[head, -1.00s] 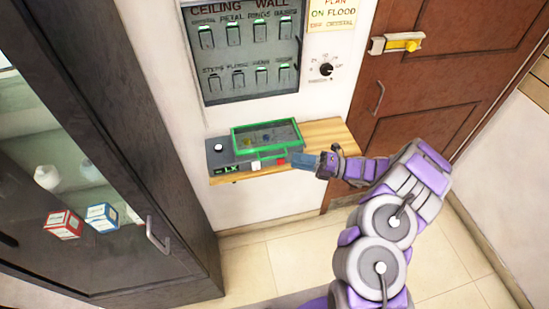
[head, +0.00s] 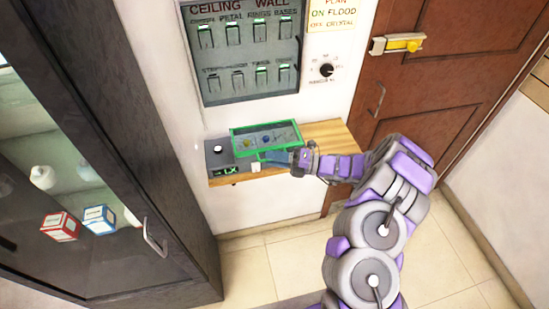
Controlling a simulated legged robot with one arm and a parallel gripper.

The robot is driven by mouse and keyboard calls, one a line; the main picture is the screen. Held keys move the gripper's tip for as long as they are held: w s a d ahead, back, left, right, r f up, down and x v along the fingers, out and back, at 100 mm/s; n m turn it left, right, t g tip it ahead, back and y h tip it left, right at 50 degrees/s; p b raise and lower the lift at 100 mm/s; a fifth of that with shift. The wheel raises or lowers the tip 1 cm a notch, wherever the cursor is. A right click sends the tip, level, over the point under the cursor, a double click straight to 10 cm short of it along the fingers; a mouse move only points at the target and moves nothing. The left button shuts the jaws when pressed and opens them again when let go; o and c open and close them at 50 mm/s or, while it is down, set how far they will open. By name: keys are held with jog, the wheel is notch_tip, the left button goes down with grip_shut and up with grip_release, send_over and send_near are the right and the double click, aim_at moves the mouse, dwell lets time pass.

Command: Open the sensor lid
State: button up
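The sensor box (head: 218,158) sits on a small wooden wall shelf. It has a white round knob and a lit "LX" display at its left. Its lid (head: 265,125), clear with a green frame, lies over the box's right part and looks closed. Blue and yellow parts show through it. My gripper (head: 268,157) is at the lid's front edge, over the green front handle, which it partly hides. I cannot tell whether the fingers touch the handle, or whether they are open or shut.
A switch panel (head: 243,50) and a dial (head: 326,70) are on the wall above. A brown door (head: 425,95) stands at the right. A dark glass cabinet (head: 130,150) is close at the left. The wooden shelf (head: 328,136) has bare room at its right end.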

grip_shut()
jog(key=shift+s, duration=0.1)
jog(key=s+d+p, duration=0.3)
jog(key=s+p, duration=0.4)
jog(key=s, duration=0.3)
jog(key=shift+s+f, duration=0.15)
jog(key=shift+s, duration=0.2)
jog(key=shift+d, duration=0.1)
jog(key=shift+o, duration=1.1)
grip_release()
jog(key=shift+w, duration=0.15)
